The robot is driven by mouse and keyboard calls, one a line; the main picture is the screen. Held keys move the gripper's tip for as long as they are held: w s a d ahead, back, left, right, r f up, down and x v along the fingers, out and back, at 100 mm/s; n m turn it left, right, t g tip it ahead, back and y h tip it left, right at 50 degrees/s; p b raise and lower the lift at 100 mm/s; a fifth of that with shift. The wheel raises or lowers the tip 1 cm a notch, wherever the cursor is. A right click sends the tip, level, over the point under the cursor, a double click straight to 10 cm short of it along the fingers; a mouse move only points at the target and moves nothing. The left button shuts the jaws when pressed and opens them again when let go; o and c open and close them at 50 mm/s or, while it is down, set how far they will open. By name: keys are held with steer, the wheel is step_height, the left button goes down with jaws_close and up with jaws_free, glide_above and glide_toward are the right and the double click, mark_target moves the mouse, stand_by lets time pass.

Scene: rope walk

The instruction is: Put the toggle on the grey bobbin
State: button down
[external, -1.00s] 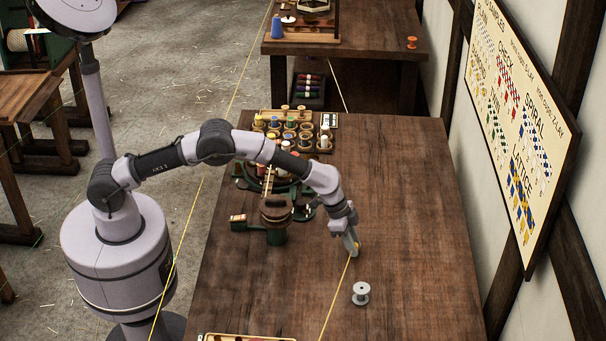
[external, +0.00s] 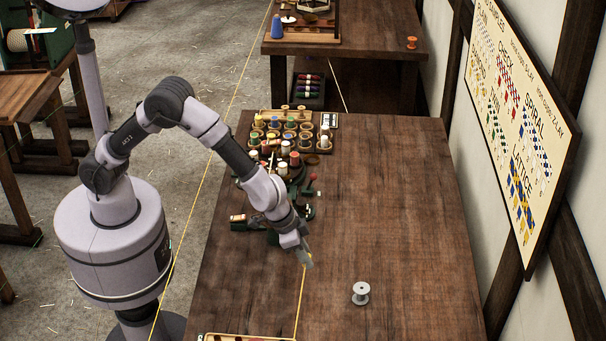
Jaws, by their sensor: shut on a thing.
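The grey bobbin (external: 361,293) stands upright on the bare right part of the wooden table, near its front. My gripper (external: 307,263) is to the left of the bobbin and a little farther back, apart from it. It is shut on the toggle, which is mostly hidden by the fingers; only a small yellowish bit shows there. A yellow cord (external: 300,305) runs from the fingertips down toward the table's front edge. How high the gripper is above the table is hard to tell.
A rack of several coloured spools (external: 290,130) stands at the table's back left. A dark green device is partly hidden behind my arm. A shallow tray (external: 248,337) lies at the front left edge. The table (external: 410,210) is clear around and behind the bobbin.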

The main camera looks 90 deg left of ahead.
steer(key=b, duration=0.1)
glide_above(366, 288)
steer(key=s, duration=0.2)
steer(key=shift+w+f, duration=0.1)
steer(key=shift+f, duration=0.8)
step_height(366, 288, down, 4)
steer(key=shift+w+r+b, duration=0.15)
steer(key=shift+b, duration=0.9)
steer(key=shift+r, duration=0.2)
steer(key=c, duration=1.3)
jaws_free()
steer(key=shift+f, duration=0.2)
steer(key=shift+o, duration=0.3)
